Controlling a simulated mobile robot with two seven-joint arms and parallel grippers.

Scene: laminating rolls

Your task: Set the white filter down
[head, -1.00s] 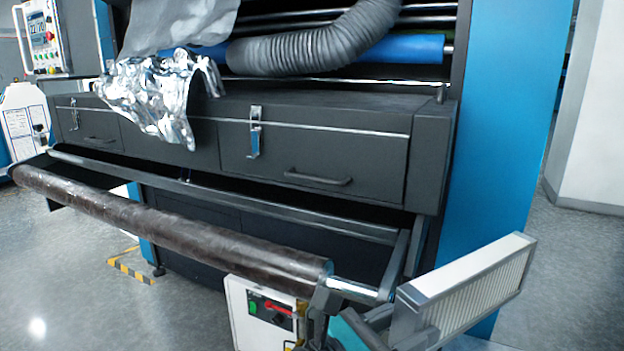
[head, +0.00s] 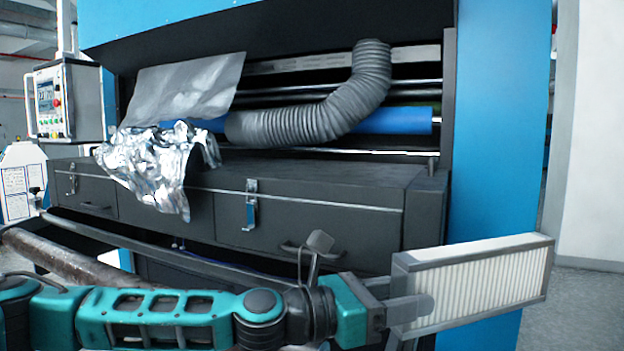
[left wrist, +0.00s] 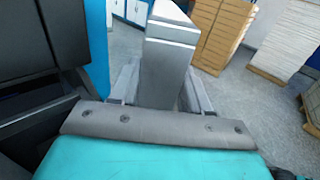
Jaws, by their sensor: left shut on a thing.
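The white filter (head: 478,285) is a pleated panel in a grey frame, at the lower right of the head view. My left gripper (head: 408,308) is shut on its left end, and the filter sticks out to the right in front of the machine. No surface shows touching it from below. In the left wrist view the filter (left wrist: 168,58) shows end-on as a grey block between the fingers of my left gripper (left wrist: 162,88). My right gripper is out of view.
A dark machine drawer unit (head: 320,215) stands behind my arm, with crumpled foil (head: 160,170) and a grey hose (head: 320,110) above. A brown roll (head: 75,262) lies at the lower left. Stacked cartons (left wrist: 222,32) stand on the floor, with open floor (left wrist: 240,95) nearby.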

